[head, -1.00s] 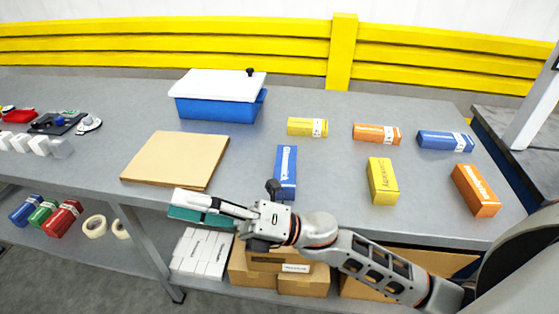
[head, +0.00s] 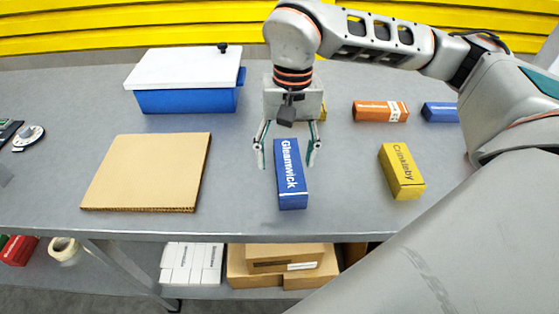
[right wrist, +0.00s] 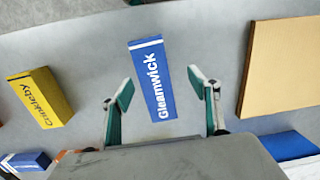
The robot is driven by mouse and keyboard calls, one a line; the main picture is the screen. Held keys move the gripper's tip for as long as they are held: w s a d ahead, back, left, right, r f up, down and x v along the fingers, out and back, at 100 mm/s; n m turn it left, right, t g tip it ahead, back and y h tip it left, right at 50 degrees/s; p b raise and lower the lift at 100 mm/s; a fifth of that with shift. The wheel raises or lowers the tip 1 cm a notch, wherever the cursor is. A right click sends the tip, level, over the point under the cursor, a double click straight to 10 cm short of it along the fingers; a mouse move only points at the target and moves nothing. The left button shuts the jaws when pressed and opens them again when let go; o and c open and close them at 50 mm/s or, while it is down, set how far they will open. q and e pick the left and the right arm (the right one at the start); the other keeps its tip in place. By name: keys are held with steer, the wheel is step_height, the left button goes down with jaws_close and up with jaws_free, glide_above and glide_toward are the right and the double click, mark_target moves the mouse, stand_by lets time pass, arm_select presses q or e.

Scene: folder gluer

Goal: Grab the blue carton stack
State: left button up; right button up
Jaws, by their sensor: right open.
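A blue carton stack marked "Gleamwick" (head: 291,187) lies on the grey table near its front edge, right of the cardboard sheet. It also shows in the right wrist view (right wrist: 152,75), between the finger lines and reaching out beyond the tips. My right gripper (head: 286,161) is open and empty at the far end of this stack, pointing down, with one finger to each side. A second blue carton (head: 439,112) lies at the back right, partly hidden by my right arm. My left gripper is not in view.
A yellow "Crinkleby" carton (head: 401,172) lies to the right, an orange carton (head: 380,111) behind it. A cardboard sheet (head: 148,172) lies to the left. A blue bin (head: 190,101) with a white lid stands at the back left. Table space beside the blue stack is clear.

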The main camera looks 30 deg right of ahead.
mark_target(289, 166)
steer(key=shift+w+d+r+h, duration=0.2)
steer(key=shift+w+d, duration=0.2)
steer(key=shift+d, duration=0.2)
steer(key=shift+w+d+r+h, duration=0.2)
steer(key=shift+w+d, duration=0.2)
steer(key=shift+d, duration=0.2)
steer(key=shift+d+f, duration=0.1)
steer(key=shift+f, duration=1.05)
steer(key=shift+w+a+f+b, duration=0.15)
steer(key=shift+f+b, duration=0.35)
steer(key=shift+f, duration=2.1)
steer(key=shift+a, duration=0.1)
steer(key=c, duration=1.4)
